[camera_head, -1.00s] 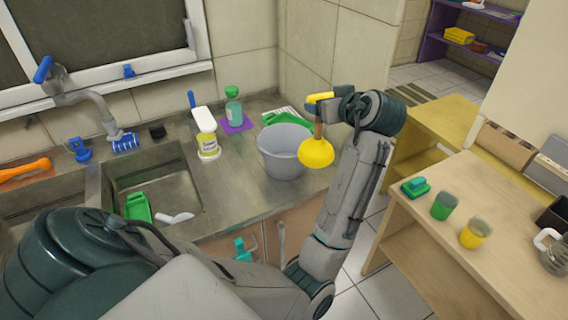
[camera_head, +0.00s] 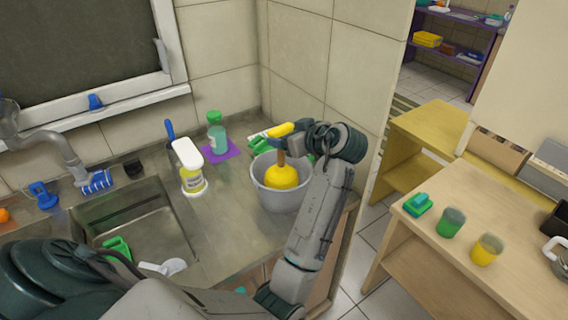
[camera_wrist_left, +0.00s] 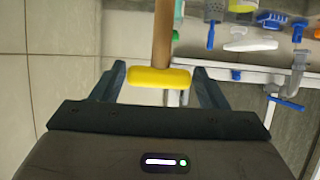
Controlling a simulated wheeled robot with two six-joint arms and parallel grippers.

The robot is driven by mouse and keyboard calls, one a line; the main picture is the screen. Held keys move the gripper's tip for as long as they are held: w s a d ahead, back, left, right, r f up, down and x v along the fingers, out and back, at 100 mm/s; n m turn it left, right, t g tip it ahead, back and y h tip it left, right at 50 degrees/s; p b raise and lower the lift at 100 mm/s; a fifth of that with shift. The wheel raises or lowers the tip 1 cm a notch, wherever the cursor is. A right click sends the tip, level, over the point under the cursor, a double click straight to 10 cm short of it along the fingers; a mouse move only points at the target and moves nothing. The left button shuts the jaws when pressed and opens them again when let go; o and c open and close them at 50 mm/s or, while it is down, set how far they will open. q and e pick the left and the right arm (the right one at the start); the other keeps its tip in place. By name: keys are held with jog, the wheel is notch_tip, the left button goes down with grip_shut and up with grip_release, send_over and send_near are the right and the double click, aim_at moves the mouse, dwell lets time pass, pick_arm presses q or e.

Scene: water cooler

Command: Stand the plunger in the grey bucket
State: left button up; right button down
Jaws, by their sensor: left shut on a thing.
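The plunger has a yellow cup (camera_head: 282,178), a wooden handle and a yellow end piece. My left gripper (camera_head: 290,140) is shut on the plunger near that end and holds it about upright, cup down. The grey bucket (camera_head: 284,203) stands on the counter below the gripper. The cup appears within the bucket's opening, below the rim. I cannot tell whether it touches the bottom. In the left wrist view the yellow end piece (camera_wrist_left: 158,77) sits between the two fingers, with the wooden handle (camera_wrist_left: 163,35) running away from it. My right gripper is not in view.
A soap bottle (camera_head: 190,170) and a green-capped bottle (camera_head: 217,137) on a purple mat stand left of the bucket. The sink (camera_head: 140,225) lies further left. A tiled wall is behind. A wooden table (camera_head: 480,215) with cups stands at the right.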

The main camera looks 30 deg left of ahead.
aim_at(283, 153)
pick_arm(q)
jog(key=f+p, duration=0.1)
jog(key=f, duration=0.4)
jog(key=shift+a+f, duration=0.15)
jog(key=shift+a, duration=0.05)
jog(key=shift+f, duration=0.35)
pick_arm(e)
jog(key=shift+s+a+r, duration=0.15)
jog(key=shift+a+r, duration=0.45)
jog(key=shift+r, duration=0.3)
pick_arm(q)
jog(key=o, duration=1.5)
jog(key=shift+d, duration=0.1)
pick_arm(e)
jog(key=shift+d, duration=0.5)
pick_arm(q)
jog(key=shift+r+p, duration=0.1)
jog(key=shift+p, duration=0.2)
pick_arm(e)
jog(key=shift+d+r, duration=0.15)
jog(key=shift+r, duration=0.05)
